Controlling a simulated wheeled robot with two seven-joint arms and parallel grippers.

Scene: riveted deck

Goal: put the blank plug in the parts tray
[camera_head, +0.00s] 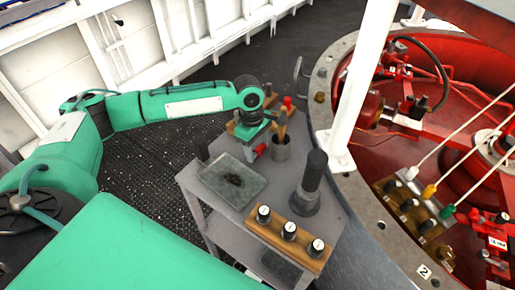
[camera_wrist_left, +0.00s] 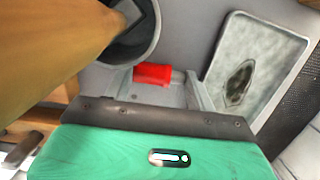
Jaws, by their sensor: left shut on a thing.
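A small red piece, which I take to be the blank plug (camera_head: 261,149), is held by my left gripper (camera_head: 250,152) above the small grey table. In the left wrist view the red plug (camera_wrist_left: 152,74) sits between the two grey fingers of the gripper (camera_wrist_left: 158,88), which is shut on it. The parts tray (camera_head: 215,186), shallow and grey with a dark patch or small dark pieces in its middle, lies on the table just left of and nearer than the gripper. It also shows on the right in the left wrist view (camera_wrist_left: 282,52). My right gripper is not in view.
A grey cup (camera_head: 281,152) with wooden handles stands right of the gripper. A dark cylinder (camera_head: 313,172) stands on the table's right side. A wooden block with black knobs (camera_head: 286,240) lies at the near edge. A white post (camera_head: 353,90) rises beyond.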

